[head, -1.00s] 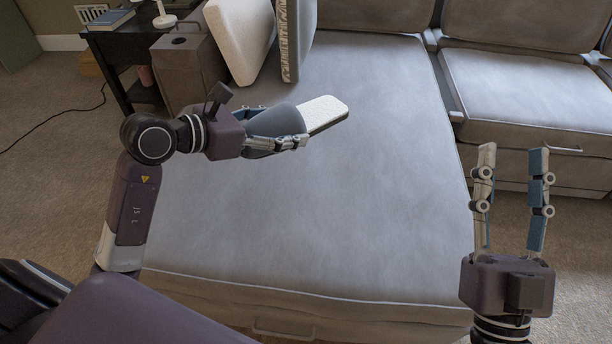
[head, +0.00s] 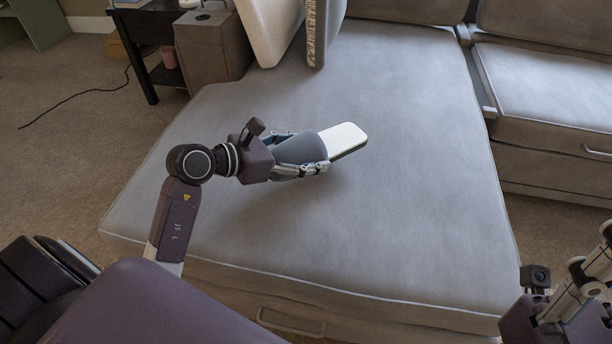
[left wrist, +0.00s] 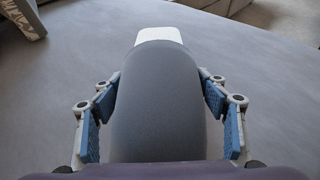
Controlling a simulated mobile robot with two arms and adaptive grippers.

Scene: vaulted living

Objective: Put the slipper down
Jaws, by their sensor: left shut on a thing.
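The slipper (head: 343,139) has a grey upper and a white sole. My left gripper (head: 322,152) is shut on its grey part, with the white end pointing right and away. In the left wrist view the grey upper (left wrist: 158,100) fills the space between the finger pads, and the white end shows beyond it. The slipper is over the grey sofa seat (head: 400,210); whether its underside touches the cushion I cannot tell. My right gripper (head: 590,270) is at the lower right edge, partly cut off, with nothing seen in it.
A cream cushion (head: 268,28) and a grey patterned-edge cushion (head: 325,30) stand at the back of the seat. A brown box (head: 213,52) and a dark side table (head: 150,45) are at the back left. The seat around the slipper is clear.

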